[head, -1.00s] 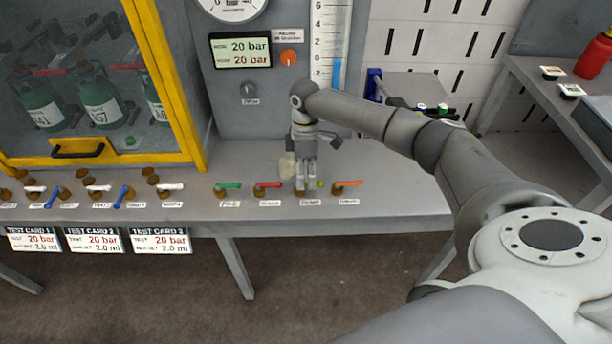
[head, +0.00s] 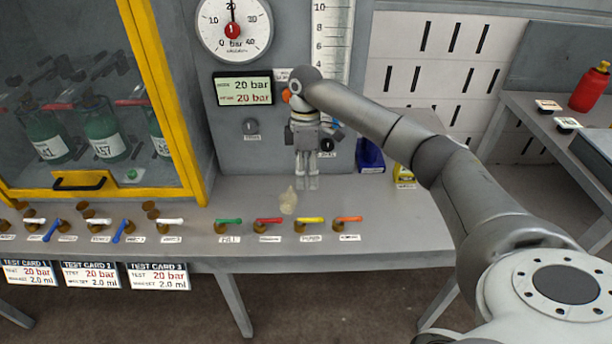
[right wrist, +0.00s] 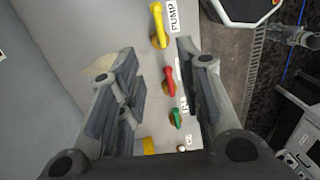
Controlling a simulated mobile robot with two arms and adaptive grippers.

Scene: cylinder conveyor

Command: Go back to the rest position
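My right gripper (head: 306,172) hangs pointing down in front of the grey panel, above the bench and behind the row of valve handles. In the right wrist view its two fingers (right wrist: 158,58) are apart with nothing held between them. The yellow pump handle (head: 311,220) lies on the bench edge, clear of the gripper; it also shows in the right wrist view (right wrist: 158,25). Beside it are the red handle (head: 268,221), the green handle (head: 229,221) and the orange handle (head: 348,219). My left gripper is not in view.
A yellow-framed cabinet (head: 168,110) with green bottles stands at the left. A gauge (head: 233,28) and a display (head: 243,90) reading 20 bar are on the panel. A pale lump (head: 288,200) lies on the bench (head: 400,210).

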